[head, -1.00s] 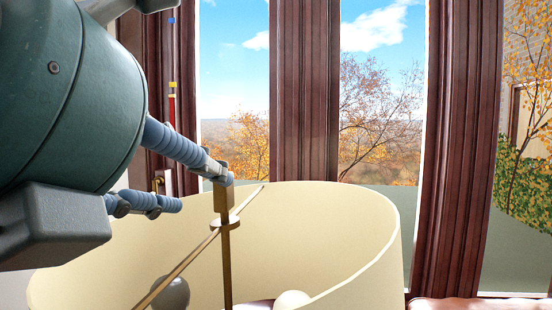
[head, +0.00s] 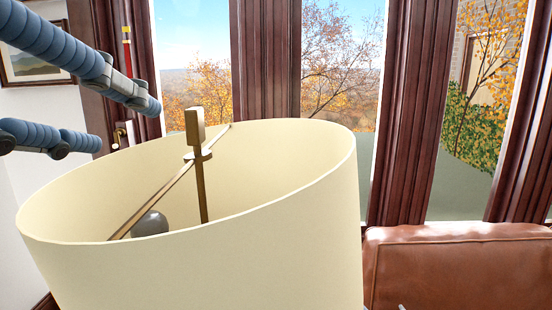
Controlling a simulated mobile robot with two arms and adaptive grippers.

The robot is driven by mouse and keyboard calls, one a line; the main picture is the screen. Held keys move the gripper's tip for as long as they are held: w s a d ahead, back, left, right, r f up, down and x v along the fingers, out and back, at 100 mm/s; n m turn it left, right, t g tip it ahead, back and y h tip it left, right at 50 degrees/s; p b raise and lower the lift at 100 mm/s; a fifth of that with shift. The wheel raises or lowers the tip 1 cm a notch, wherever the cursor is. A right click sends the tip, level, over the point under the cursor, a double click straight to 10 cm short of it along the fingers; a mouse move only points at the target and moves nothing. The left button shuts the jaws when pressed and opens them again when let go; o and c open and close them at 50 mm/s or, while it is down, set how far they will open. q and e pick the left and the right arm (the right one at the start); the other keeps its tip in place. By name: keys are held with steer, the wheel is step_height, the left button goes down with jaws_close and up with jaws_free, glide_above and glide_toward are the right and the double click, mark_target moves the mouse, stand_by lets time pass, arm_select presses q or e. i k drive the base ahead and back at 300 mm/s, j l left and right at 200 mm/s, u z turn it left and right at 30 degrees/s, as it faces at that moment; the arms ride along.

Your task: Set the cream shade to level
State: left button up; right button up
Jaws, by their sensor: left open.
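The cream shade (head: 240,255) fills the lower left of the head view. It is an open drum, and its rim sits lower at the left than at the right, so it looks tilted. A brass bar crosses its inside, and a brass post with a flat block on top (head: 195,126) stands at the middle. My left gripper (head: 122,122), with blue ribbed fingers, is open and empty. Its fingertips are to the left of the brass block, apart from it in the picture. My right gripper is not in view.
A grey bulb (head: 150,224) shows inside the shade. A brown leather seat (head: 455,265) stands at the lower right. Dark wood window frames (head: 410,110) stand behind. A framed picture (head: 35,52) hangs at the upper left, near a red rod (head: 127,55).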

mark_target(282, 232)
steer(key=k+j, duration=0.4)
steer(key=k, duration=0.2)
steer(key=k+j, duration=0.45)
steer(key=k, duration=0.15)
